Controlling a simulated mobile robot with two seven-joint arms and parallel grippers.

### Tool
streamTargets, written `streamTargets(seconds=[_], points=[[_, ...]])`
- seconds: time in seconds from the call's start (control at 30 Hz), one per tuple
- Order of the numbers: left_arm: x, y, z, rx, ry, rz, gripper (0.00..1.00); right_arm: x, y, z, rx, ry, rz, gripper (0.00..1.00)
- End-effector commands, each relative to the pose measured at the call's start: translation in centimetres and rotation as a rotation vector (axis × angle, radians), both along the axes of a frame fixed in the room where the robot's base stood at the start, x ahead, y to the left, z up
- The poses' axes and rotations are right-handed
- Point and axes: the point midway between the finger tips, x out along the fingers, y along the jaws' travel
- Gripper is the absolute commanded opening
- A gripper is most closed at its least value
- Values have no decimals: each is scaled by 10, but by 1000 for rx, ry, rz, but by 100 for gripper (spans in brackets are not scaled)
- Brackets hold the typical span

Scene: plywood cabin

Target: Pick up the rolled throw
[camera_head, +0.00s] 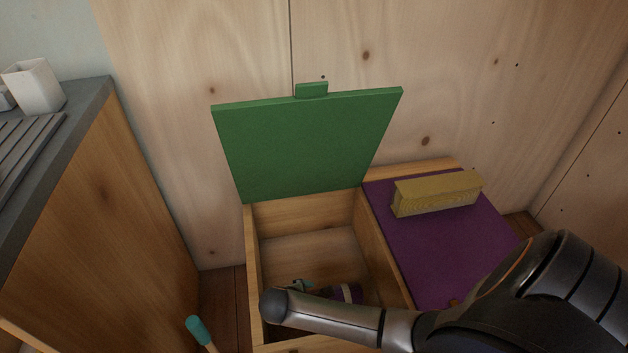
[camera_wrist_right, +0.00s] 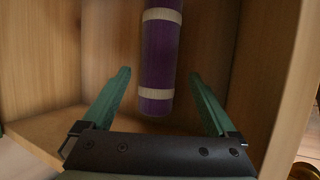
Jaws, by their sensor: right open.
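The rolled throw (camera_wrist_right: 158,65) is a purple roll with pale bands. In the right wrist view it stands out at top centre, beyond and between the fingers of my right gripper (camera_wrist_right: 160,95). The gripper is open, with one green finger on each side and no visible contact. In the head view the throw (camera_head: 348,293) lies low inside the open wooden compartment (camera_head: 252,270), mostly hidden behind my right arm. A small green part of my right gripper (camera_head: 300,285) shows beside it. My left gripper is not in view.
A green lid (camera_head: 305,145) stands raised behind the compartment. The purple-topped section (camera_head: 430,240) to the right bears a yellow block (camera_head: 437,194). A grey-topped counter (camera_head: 85,98) with a white cup (camera_head: 34,87) stands left. A teal-tipped stick (camera_head: 198,330) is near the compartment's left side.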

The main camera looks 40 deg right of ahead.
Motion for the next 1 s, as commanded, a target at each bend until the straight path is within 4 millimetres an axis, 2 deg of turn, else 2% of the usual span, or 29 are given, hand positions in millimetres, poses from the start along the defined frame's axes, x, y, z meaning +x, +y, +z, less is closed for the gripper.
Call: streamTargets(seconds=[0.3, 0.67, 1.0], points=[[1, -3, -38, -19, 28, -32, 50, 5, -29, -50, -9, 8, -4, 93], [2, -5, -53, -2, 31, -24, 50, 9, -41, -68, -7, 7, -3, 93], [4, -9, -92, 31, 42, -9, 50, 15, -63, -104, -8, 6, -5, 93]])
